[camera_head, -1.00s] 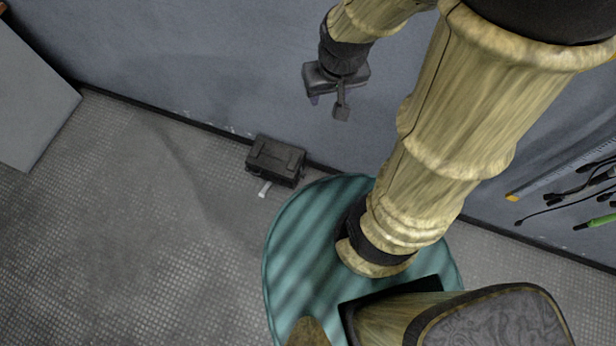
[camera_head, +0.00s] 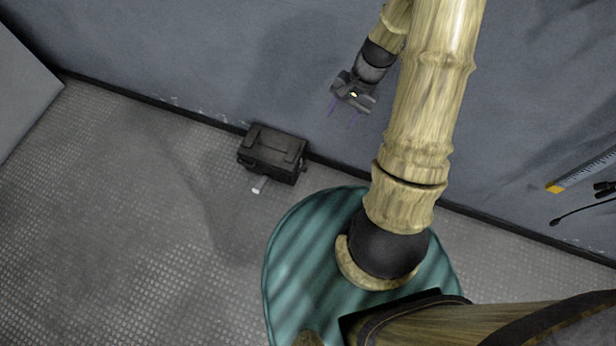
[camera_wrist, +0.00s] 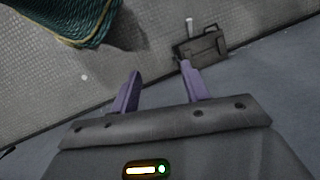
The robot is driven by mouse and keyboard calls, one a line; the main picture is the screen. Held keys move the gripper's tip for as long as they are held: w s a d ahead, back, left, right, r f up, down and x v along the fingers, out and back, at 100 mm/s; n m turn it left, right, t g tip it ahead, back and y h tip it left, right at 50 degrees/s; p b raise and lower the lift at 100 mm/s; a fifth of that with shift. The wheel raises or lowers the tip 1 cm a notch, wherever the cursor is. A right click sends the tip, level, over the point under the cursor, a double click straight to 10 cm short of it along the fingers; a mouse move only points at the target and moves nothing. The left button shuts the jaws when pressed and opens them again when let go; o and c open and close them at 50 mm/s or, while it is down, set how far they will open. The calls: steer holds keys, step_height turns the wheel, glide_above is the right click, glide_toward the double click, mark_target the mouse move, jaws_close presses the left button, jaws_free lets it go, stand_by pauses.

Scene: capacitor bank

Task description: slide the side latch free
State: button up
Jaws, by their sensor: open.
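A dark box-shaped case (camera_head: 272,153) stands on the floor against the wall, with a small pale tab (camera_head: 260,185) sticking out at its front. In the wrist view the case (camera_wrist: 203,45) lies beyond my fingers, and the pale tab (camera_wrist: 190,24) points away from me. A side latch cannot be made out clearly at this size. My gripper (camera_head: 345,115) is open and empty, up and to the right of the case in the head view. Its two purple fingers are well apart in the wrist view (camera_wrist: 160,82); the right one overlaps the near edge of the case in the picture.
The grey wall (camera_head: 200,60) runs behind the case, with a dark skirting at its foot. A pale panel (camera_head: 25,85) stands at the far left. A ruler-like strip (camera_head: 585,172) and dark cables (camera_head: 590,205) are at the right. The floor (camera_head: 120,230) left of the case is clear.

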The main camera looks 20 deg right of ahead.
steer(key=w+d+f+m+t+y+b, duration=0.1)
steer(key=f+m+b, duration=0.4)
steer(key=f, duration=1.2)
steer(key=w+d+f+m+t+y+b, duration=0.1)
steer(key=d+f+m+t+y+b, duration=0.2)
steer(key=f+b, duration=1)
steer(key=w+d+f+m+t+y+b, duration=0.2)
steer(key=f+m+t+b, duration=0.3)
steer(key=f, duration=1.7)
steer(key=d+m+y+b, duration=0.1)
steer(key=m+b, duration=0.2)
steer(key=b, duration=0.2)
steer(key=shift+d+f, duration=0.25)
steer(key=shift+a, duration=0.1)
steer(key=b+x, duration=0.8)
steer(key=x, duration=0.9)
steer(key=shift+f, duration=0.15)
steer(key=shift+a, duration=0.1)
steer(key=shift+c, duration=0.3)
jaws_close()
